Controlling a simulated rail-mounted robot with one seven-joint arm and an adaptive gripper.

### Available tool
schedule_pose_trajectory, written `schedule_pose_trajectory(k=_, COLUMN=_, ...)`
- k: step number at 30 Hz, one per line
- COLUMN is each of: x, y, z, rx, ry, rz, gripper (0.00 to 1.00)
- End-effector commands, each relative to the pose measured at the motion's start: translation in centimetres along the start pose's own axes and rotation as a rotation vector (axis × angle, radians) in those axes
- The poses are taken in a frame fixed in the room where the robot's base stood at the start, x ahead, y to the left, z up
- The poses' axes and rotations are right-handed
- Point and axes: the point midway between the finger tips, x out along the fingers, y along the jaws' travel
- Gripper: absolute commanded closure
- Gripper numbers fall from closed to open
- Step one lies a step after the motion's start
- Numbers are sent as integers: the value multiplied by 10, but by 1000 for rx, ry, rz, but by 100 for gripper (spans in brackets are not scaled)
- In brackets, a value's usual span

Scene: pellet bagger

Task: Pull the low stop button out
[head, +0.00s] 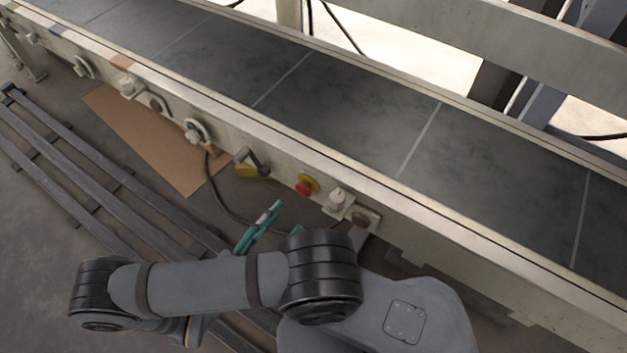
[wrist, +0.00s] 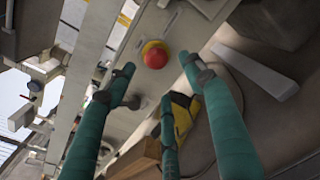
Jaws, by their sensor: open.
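The low stop button is a red mushroom head (head: 305,188) on a yellow base, on the side rail of the conveyor. In the wrist view the red button (wrist: 155,58) shows just beyond and between the fingertips. My gripper (head: 262,222) has teal fingers and is open and empty. In the head view it is left of and below the button, apart from it. In the wrist view my gripper (wrist: 158,68) has its fingers spread, with the button framed between two of the tips. I cannot tell the exact gap in depth.
A yellow fitting with a grey lever (head: 250,162) sits left of the button on the rail. A pale knob (head: 338,198) sits close to its right. The conveyor belt (head: 340,110) is behind. A brown sheet (head: 155,140) and grey slats (head: 75,170) lie below left.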

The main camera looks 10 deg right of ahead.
Motion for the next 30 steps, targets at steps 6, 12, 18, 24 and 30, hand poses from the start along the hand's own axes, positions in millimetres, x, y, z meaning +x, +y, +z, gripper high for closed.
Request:
schedule_pose_trajectory(k=6, x=2, y=4, z=5, rx=-12, ry=-31, rz=50, gripper=47)
schedule_pose_trajectory(k=12, x=36, y=5, z=3, rx=-14, ry=-30, rz=46, gripper=47)
schedule_pose_trajectory(k=18, x=71, y=6, z=4, rx=-13, ry=-28, rz=47, gripper=47)
schedule_pose_trajectory(k=24, x=92, y=8, z=6, rx=-11, ry=-26, rz=48, gripper=47)
schedule_pose_trajectory(k=30, x=96, y=9, z=7, rx=-11, ry=-25, rz=50, gripper=47)
